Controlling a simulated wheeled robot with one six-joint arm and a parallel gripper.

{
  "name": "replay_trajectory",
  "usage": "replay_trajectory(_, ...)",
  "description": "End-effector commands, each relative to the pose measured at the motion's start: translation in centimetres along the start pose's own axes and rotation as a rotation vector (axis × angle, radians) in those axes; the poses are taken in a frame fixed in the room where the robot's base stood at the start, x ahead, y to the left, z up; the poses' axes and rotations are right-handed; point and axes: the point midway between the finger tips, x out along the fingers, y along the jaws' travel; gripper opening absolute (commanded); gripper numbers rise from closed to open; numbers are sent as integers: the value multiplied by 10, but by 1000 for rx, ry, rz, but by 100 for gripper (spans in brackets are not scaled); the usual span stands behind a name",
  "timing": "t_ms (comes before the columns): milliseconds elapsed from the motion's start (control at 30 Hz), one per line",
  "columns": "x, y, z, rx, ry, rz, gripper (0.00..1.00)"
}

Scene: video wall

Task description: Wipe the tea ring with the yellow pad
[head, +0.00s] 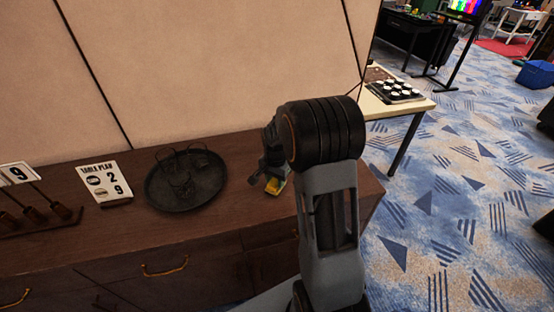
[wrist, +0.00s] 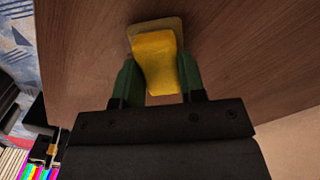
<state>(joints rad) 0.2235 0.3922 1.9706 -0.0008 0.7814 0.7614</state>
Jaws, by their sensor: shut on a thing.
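My gripper (head: 267,177) is low over the right part of the dark wooden cabinet top (head: 240,207), right of the black tray. It is shut on the yellow pad (head: 272,186). In the wrist view the yellow pad (wrist: 157,62) sits between the two green fingers of my gripper (wrist: 158,75). A dull brown edge shows past the pad's far end; I cannot tell whether it belongs to the pad. I cannot tell whether the pad touches the wood. I cannot make out the tea ring in either view.
A round black tray (head: 160,203) with several dark glasses stands left of my gripper. Left of it are a "TABLE PLAN" card (head: 104,183) and a rack with wooden-handled items (head: 35,220). A pale panel (head: 220,65) rises behind. A white table (head: 410,108) stands at the right.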

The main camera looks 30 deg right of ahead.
Motion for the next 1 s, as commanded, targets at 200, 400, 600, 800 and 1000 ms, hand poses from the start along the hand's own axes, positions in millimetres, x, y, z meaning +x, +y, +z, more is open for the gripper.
replay_trajectory(200, -35, 0, 0, 1, 2, -2, 15)
replay_trajectory(400, -53, 0, 0, 0, 2, -2, 15)
replay_trajectory(600, -71, -1, 1, -2, 2, -3, 15)
replay_trajectory(800, -79, -2, 1, -3, 2, -2, 15)
replay_trajectory(1000, -78, -2, 2, -3, 2, -2, 15)
